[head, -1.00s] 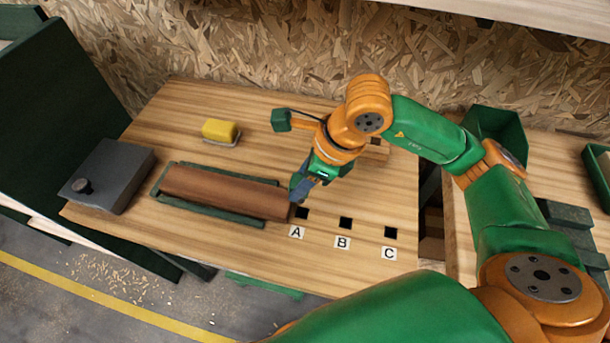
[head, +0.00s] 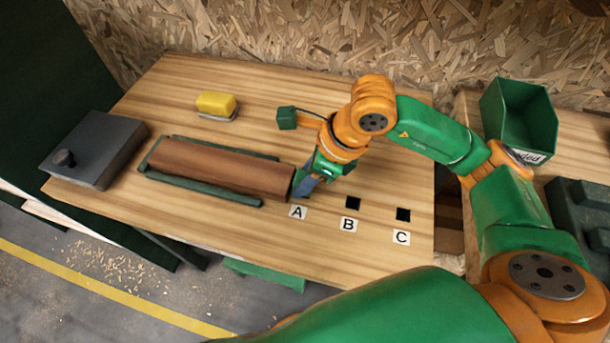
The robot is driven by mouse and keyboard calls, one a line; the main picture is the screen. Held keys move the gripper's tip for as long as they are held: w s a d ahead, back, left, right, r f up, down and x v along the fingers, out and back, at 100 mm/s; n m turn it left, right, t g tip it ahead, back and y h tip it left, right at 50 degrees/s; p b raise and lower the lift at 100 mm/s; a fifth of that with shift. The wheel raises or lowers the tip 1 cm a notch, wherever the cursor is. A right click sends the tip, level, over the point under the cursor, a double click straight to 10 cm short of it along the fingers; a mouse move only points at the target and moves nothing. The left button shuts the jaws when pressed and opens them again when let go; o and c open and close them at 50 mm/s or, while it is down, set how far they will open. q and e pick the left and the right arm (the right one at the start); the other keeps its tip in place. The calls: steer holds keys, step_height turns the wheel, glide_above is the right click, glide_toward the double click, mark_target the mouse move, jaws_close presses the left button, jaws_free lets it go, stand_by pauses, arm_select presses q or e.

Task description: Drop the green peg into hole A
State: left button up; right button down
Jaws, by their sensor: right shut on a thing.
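My right gripper (head: 303,189) points down at the table, just right of the brown roller's end and directly behind the label A. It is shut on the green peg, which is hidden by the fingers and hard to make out. Hole A is covered by the gripper in this view; only its white label A (head: 298,212) shows in front. I cannot tell whether the peg's tip is above the hole or inside it. My left gripper is not in view.
A yellow sponge (head: 216,103) lies farther back. A grey box with a knob (head: 95,150) stands at the left, a green bin (head: 520,120) at the right. The wooden table (head: 240,240) is clear in front.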

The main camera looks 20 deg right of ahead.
steer(key=shift+f, duration=0.25)
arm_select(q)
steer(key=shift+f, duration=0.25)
arm_select(e)
steer(key=shift+r, duration=0.1)
steer(key=shift+c, duration=1.7)
jaws_free()
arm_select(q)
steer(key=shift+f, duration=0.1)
arm_select(e)
steer(key=v, duration=0.7)
